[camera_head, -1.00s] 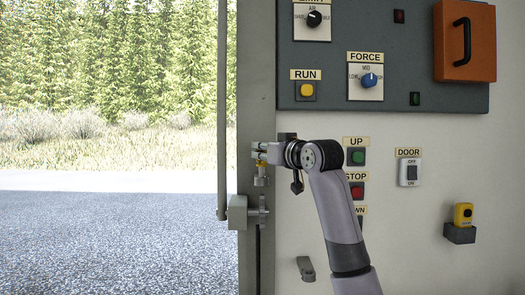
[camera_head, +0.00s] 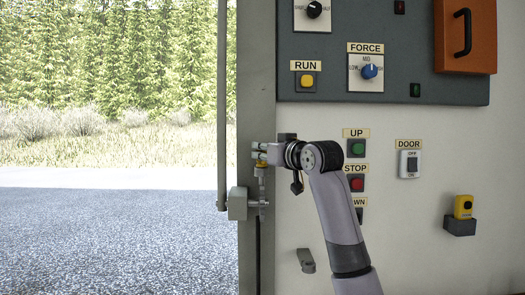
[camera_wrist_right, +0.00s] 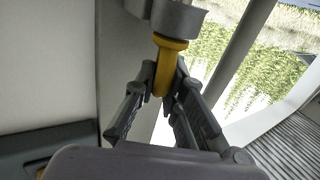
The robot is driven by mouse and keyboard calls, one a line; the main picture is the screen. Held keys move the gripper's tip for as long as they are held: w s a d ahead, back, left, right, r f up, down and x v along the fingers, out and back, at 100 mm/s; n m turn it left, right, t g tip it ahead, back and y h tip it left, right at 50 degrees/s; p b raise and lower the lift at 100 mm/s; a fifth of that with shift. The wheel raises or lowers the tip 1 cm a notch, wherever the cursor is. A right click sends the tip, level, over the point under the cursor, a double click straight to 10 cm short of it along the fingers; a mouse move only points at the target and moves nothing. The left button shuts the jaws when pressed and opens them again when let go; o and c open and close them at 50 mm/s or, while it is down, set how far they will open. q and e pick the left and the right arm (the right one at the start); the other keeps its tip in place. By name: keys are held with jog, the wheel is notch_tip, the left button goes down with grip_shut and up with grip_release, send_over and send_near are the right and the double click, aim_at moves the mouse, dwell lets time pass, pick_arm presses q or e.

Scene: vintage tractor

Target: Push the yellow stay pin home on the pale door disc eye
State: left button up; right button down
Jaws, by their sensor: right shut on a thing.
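My right gripper (camera_head: 258,152) is shut on the yellow stay pin (camera_head: 262,165), at the narrow grey-green post beside the doorway. In the right wrist view the yellow pin (camera_wrist_right: 164,70) stands between the closed fingers of the gripper (camera_wrist_right: 168,88). A grey round part (camera_wrist_right: 178,17) meets the pin's far end there. In the head view a grey shaft (camera_head: 262,183) runs down below the yellow part to a small pale fitting (camera_head: 264,204) beside the grey latch box (camera_head: 237,203). The eye itself is too small to make out, and I cannot tell how deep the pin sits. My left gripper is not in view.
A vertical bar (camera_head: 221,110) stands left of the post. Right of my arm are the push buttons (camera_head: 357,148), the door switch (camera_head: 410,164) and a yellow box in a holder (camera_head: 463,207). A grey lever (camera_head: 305,260) sticks out low on the wall. The doorway at left is open.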

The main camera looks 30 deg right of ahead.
jog(key=c, duration=1.6)
grip_release()
